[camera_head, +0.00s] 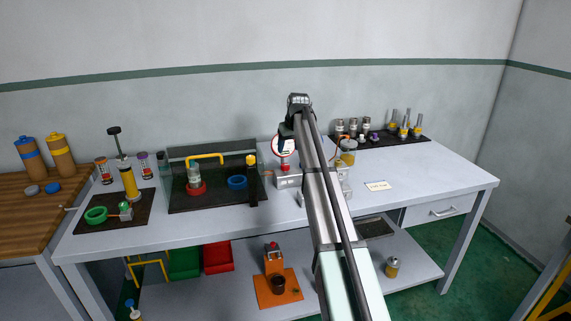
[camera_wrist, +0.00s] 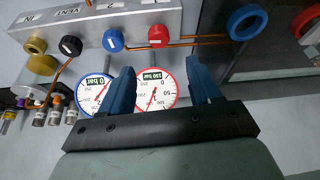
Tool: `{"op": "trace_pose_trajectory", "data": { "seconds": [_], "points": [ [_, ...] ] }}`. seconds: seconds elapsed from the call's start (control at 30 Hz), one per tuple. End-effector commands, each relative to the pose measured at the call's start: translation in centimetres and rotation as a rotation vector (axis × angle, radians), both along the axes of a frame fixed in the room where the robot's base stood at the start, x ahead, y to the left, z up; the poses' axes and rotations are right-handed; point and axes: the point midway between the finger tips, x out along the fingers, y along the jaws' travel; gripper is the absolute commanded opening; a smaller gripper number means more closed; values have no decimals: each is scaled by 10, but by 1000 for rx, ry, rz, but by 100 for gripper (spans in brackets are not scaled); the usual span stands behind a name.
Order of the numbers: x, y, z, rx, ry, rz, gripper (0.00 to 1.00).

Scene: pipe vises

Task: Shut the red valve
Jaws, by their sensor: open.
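The red valve (camera_wrist: 159,36) is a small red knob with a dark mark on the side of a grey metal manifold (camera_wrist: 100,14), at the top of the wrist view. A blue knob (camera_wrist: 113,40) and a black knob (camera_wrist: 70,45) sit beside it. My gripper (camera_wrist: 161,66) is open and empty, its blue fingers apart and pointing toward the manifold. The red knob lies beyond the fingertips, roughly in line with the gap, and is not touched. In the head view my gripper (camera_head: 284,143) is above the manifold (camera_head: 289,183), small and partly covered by my arm.
A red-rimmed gauge (camera_wrist: 156,90) and a blue-rimmed gauge (camera_wrist: 93,94) show around the fingers. Small bottles (camera_head: 353,126) stand at the back right. The right tabletop (camera_head: 440,180) is clear.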

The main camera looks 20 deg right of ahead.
Motion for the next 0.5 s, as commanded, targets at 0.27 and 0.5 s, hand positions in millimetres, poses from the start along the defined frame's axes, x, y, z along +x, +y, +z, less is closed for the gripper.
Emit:
{"op": "trace_pose_trajectory", "data": {
  "seconds": [0.27, 0.5],
  "points": [
    [20, 2, -47, 0, 1, -1, 63],
    [33, 3, -79, -1, 0, -1, 63]
  ]
}}
